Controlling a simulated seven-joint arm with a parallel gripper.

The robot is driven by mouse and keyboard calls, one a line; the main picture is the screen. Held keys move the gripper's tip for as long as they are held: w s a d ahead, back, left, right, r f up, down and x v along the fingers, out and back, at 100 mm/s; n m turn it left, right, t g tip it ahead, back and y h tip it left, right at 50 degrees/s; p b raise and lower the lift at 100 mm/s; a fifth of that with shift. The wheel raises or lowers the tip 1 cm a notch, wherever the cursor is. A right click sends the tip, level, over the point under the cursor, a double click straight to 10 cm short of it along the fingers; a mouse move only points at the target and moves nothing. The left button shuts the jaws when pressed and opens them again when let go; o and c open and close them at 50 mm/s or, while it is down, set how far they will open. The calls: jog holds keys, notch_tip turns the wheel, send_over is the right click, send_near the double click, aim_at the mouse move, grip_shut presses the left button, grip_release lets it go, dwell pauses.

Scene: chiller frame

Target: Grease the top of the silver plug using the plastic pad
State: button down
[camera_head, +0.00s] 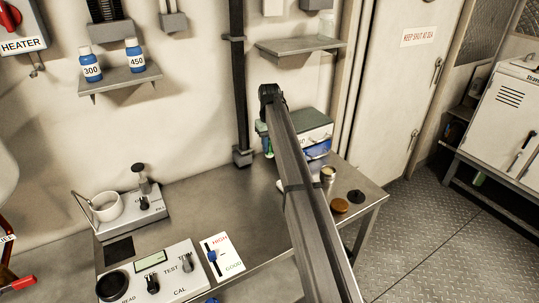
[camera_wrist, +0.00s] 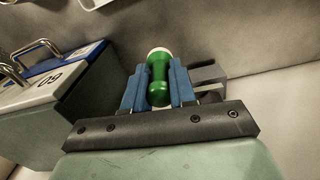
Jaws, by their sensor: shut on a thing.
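My gripper (camera_wrist: 158,88) has blue fingers shut on a green, waisted handle with a pale white end, which I take to be the plastic pad (camera_wrist: 159,70). In the head view my gripper (camera_head: 268,148) is small and partly behind my arm, near the table's back edge. A small silver cylinder (camera_head: 328,173) stands on the table right of my arm. I cannot tell whether it is the silver plug or a tin. An amber disc (camera_head: 340,205) and a black disc (camera_head: 356,196) lie near it.
A box with a grey top and handle (camera_head: 312,133) stands close to my gripper; a handled box (camera_wrist: 45,92) is left in the wrist view. A shelf (camera_head: 300,48) is above. Control panels (camera_head: 155,275) and a cup device (camera_head: 130,213) occupy the table's left. The table middle (camera_head: 215,190) is clear.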

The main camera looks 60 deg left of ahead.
jog(key=w+d+f+m, duration=0.1)
jog(key=w+d+m, duration=0.4)
jog(key=d, duration=1.3)
jog(key=w+d+f+m, duration=0.15)
jog(key=w+d, duration=0.75)
jog(key=d, duration=0.9)
jog(key=w+d+f+m, duration=0.1)
jog(key=w+d+m, duration=0.35)
jog(key=d, duration=1.35)
jog(key=w+d+f+m, duration=0.1)
jog(key=w+d+m, duration=0.15)
jog(key=d, duration=1.35)
jog(key=w+d+m, duration=0.2)
jog(key=w+d, duration=0.2)
jog(key=d, duration=1.1)
jog(key=s+a+r+n, duration=0.2)
jog(key=a+n, duration=0.3)
jog(key=a, duration=1.8)
jog(key=s+a+r+n, duration=0.2)
jog(key=a+n, duration=0.3)
jog(key=a, duration=1.8)
jog(key=s+a+r+n, duration=0.3)
jog(key=a+n, duration=0.2)
jog(key=a, duration=1.9)
jog(key=shift+s, duration=0.4)
